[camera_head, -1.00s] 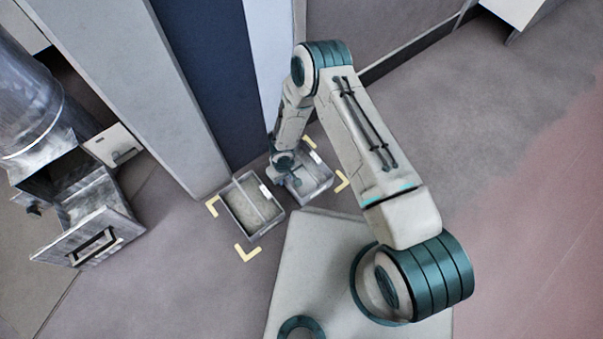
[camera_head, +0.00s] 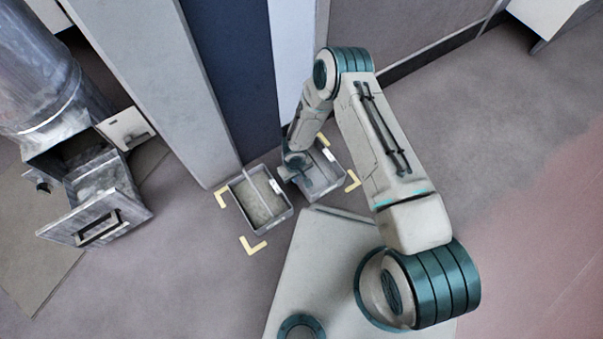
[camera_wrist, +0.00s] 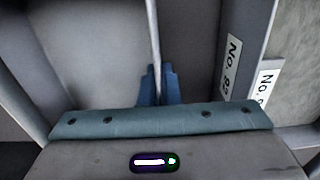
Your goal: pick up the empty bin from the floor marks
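Two grey bins stand side by side inside yellow floor marks. The right one, the empty bin (camera_head: 335,168), has a bare inside and a bar across its top. My gripper (camera_head: 298,165) reaches down over it and hides part of it. In the wrist view the blue fingers (camera_wrist: 159,80) sit close on both sides of the thin bar (camera_wrist: 153,35) and appear shut on it. The empty bin's wall carries a label (camera_wrist: 231,62) there. I cannot tell whether the bin is clear of the floor.
The left bin (camera_head: 234,191) holds pale grainy material and stands right beside the empty one. Yellow corner marks (camera_head: 254,246) frame both. A tall panel (camera_head: 205,150) rises close behind. A metal machine with an open drawer (camera_head: 97,232) stands at left. The floor at right is clear.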

